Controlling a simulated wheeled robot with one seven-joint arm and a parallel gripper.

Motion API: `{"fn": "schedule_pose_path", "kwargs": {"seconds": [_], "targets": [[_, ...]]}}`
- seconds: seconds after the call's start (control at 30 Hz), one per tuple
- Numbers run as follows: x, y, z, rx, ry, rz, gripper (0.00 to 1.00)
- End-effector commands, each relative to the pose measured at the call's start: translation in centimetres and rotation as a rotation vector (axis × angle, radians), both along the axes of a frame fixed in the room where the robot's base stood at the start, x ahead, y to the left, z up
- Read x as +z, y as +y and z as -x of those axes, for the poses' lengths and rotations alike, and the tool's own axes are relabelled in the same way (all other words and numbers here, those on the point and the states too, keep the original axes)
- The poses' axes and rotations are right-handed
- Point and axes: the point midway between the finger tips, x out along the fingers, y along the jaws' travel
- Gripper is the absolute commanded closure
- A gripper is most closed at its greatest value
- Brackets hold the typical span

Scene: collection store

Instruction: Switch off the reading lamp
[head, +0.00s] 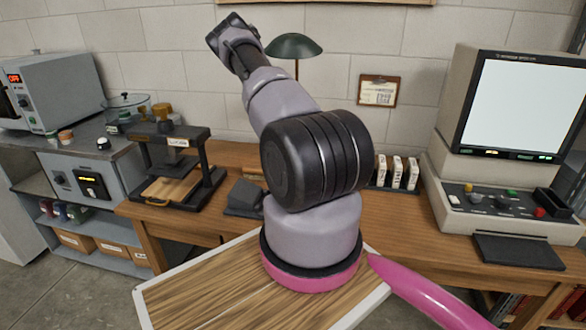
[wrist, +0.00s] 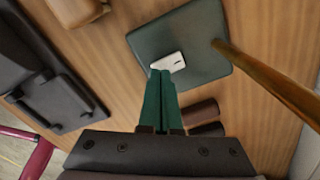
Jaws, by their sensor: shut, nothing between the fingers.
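The reading lamp (head: 294,46) shows in the head view as a dark green shade on a thin stem behind my arm; its base is hidden there. In the wrist view its square green base (wrist: 205,25) lies on the wooden desk, with the brass stem (wrist: 270,78) rising at the right. A white switch (wrist: 167,62) with a small dark mark sits on the base. My gripper (wrist: 160,73) is shut and empty, its green fingertips at the switch's lower edge in the picture. I cannot tell whether they touch it, or whether the lamp is lit.
Brown cylinders (wrist: 203,112) lie right of my fingers, and a dark device (wrist: 45,85) is at the left. On the desk stand a black press (head: 178,150), white upright boxes (head: 397,172) and a large screen reader (head: 510,110).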

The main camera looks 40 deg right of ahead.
Motion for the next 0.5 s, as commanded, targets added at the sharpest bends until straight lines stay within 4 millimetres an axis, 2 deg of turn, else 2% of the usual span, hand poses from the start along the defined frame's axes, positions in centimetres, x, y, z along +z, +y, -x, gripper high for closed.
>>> {"fn": "schedule_pose_path", "kwargs": {"seconds": [0.5], "targets": [[-0.80, 0.00, 0.00, 0.000, 0.000, 0.000, 1.00]]}}
